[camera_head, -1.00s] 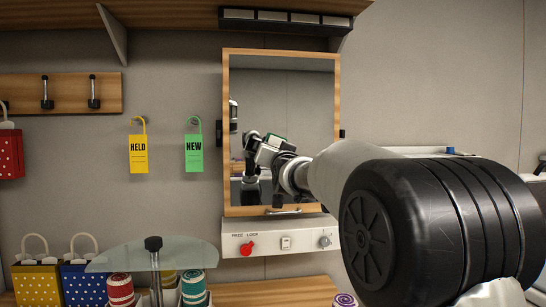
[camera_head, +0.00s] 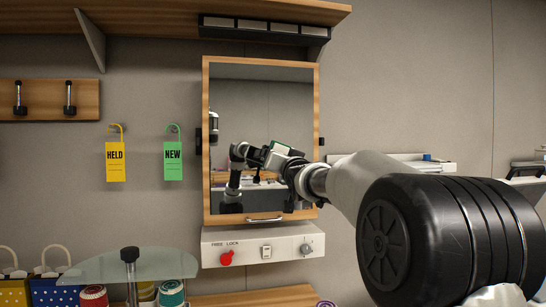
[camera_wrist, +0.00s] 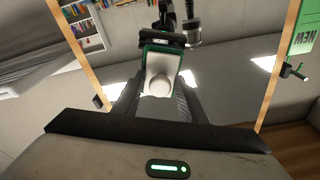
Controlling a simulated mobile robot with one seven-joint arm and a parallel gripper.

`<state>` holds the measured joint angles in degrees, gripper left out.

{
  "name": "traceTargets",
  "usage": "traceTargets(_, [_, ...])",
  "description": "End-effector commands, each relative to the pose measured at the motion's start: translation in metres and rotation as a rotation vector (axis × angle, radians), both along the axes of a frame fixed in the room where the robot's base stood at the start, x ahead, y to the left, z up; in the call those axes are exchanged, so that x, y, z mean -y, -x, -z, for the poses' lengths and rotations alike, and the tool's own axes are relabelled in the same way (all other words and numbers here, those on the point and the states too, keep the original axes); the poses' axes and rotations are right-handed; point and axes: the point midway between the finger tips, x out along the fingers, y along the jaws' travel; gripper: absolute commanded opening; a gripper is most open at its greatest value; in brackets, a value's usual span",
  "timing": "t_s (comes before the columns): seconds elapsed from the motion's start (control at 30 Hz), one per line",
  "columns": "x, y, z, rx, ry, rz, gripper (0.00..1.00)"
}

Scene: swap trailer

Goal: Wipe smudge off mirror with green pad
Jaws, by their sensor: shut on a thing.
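The mirror (camera_head: 240,105) is a tall wood-framed panel on the wall, and fills the middle of the wrist view (camera_wrist: 225,120). My gripper (camera_wrist: 160,100) is shut on the green pad (camera_wrist: 172,52), which shows a green edge and a white, round-knobbed middle between the fingers. The pad is in front of the mirror; I cannot tell whether it touches the glass. In the head view my arm reaches in from the right across the mirror's lower right, and its reflection mixes with the gripper there. I cannot make out the smudge.
A control panel (camera_head: 240,248) with a red knob is below the mirror. A shelf (camera_head: 150,20) and black light bar (camera_head: 264,29) are above. Yellow HELD (camera_head: 115,165) and green NEW (camera_head: 173,163) tags hang left. A glass shelf (camera_head: 170,264) stands lower left.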

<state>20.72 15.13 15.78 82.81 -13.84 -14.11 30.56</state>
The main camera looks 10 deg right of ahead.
Motion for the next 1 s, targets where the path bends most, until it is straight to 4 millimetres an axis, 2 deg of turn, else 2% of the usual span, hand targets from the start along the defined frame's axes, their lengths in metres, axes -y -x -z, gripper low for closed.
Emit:
traceTargets(0.6, [0.040,0.002,-0.002,0.000,0.000,0.000,0.20])
traceTargets(0.83, [0.040,-0.001,0.001,0.001,-0.001,-0.003,0.21])
traceTargets(1.0, [0.027,-0.002,0.004,0.003,0.000,-0.006,0.21])
